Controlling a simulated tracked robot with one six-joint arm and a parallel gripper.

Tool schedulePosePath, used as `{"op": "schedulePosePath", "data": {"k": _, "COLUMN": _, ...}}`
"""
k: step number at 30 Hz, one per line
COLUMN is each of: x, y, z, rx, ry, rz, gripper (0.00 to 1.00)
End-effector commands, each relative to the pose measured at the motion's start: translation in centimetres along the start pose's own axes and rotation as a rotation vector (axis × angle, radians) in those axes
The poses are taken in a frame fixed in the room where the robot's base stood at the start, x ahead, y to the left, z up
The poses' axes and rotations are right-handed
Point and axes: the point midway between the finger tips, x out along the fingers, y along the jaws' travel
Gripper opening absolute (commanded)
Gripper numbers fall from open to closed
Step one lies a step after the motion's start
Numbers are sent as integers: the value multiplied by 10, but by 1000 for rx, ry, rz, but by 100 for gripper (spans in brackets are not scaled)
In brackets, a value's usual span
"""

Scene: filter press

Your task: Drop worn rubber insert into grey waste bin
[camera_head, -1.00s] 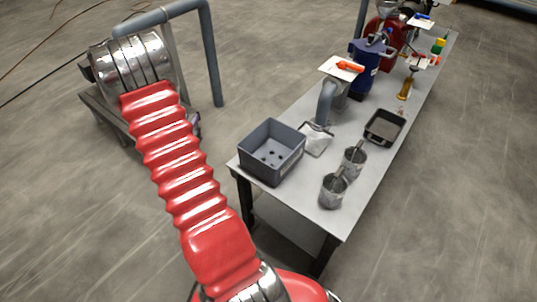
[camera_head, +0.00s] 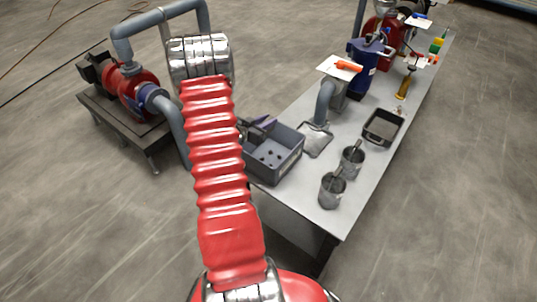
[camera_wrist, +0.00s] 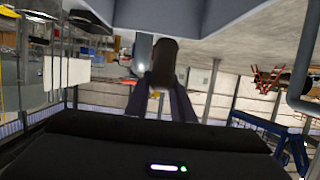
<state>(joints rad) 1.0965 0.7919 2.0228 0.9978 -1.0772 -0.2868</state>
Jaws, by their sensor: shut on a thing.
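The grey waste bin (camera_head: 287,166) stands on the near left corner of the bench, open at the top. Several dark round spots show on its floor. My gripper (camera_head: 262,124) is at the bin's far left rim, partly hidden by my red arm. In the wrist view my gripper (camera_wrist: 162,82) has its purple fingers shut on a dark brown-black piece, the worn rubber insert (camera_wrist: 166,58). A blue-grey surface, apparently the bin (camera_wrist: 150,14), fills the top of that view close to the insert. I cannot tell whether the insert is over the bin's opening.
The bench (camera_head: 300,207) holds a mesh scoop (camera_head: 316,142), two metal cups (camera_head: 351,161) (camera_head: 332,191), a black tray (camera_head: 382,129) and a blue vessel (camera_head: 370,62). A red pump (camera_head: 136,92) with grey pipes stands on a low stand behind my arm.

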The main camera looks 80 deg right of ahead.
Motion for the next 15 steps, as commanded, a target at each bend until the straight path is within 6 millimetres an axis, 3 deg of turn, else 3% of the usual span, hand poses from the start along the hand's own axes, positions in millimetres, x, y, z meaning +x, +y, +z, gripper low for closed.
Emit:
{"op": "schedulePosePath", "data": {"k": 8, "x": 0, "y": -1, "z": 2, "rx": 0, "ry": 0, "rz": -2, "gripper": 0}}
{"op": "schedulePosePath", "data": {"k": 15, "x": 4, "y": -1, "z": 17, "rx": -2, "ry": -1, "rz": -2, "gripper": 0}}
